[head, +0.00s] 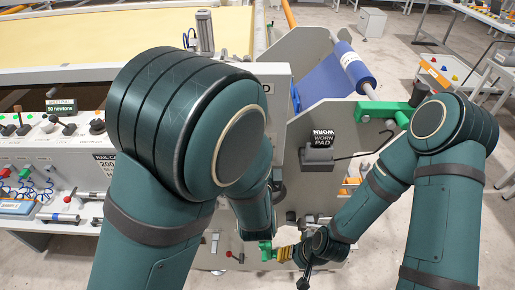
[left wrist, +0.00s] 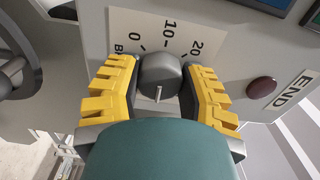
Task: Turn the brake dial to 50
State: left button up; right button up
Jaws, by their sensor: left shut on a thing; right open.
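In the left wrist view, the brake dial (left wrist: 160,76) is a dark grey round knob with a short pale line on its near side. It sits in front of a white scale plate (left wrist: 150,32) with 0, 10 and 20 showing and a partly covered label starting with B. The rest of the scale is hidden. My left gripper (left wrist: 158,66) has its yellow fingers on both sides of the knob, shut on it. In the head view, my left arm hides the dial and left gripper. My right gripper (head: 286,256) is low at centre, open, beside a small green part (head: 266,250).
A dark red button (left wrist: 262,90) and an END label (left wrist: 293,91) are right of the dial. A dark wheel (left wrist: 18,75) is at left. In the head view, a control desk (head: 62,158) stands left, and a blue roll (head: 350,65) lies behind the grey panel.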

pick_arm(q)
jog(key=shift+w+r, duration=0.1)
dwell(0.5)
jog(key=o, duration=1.2)
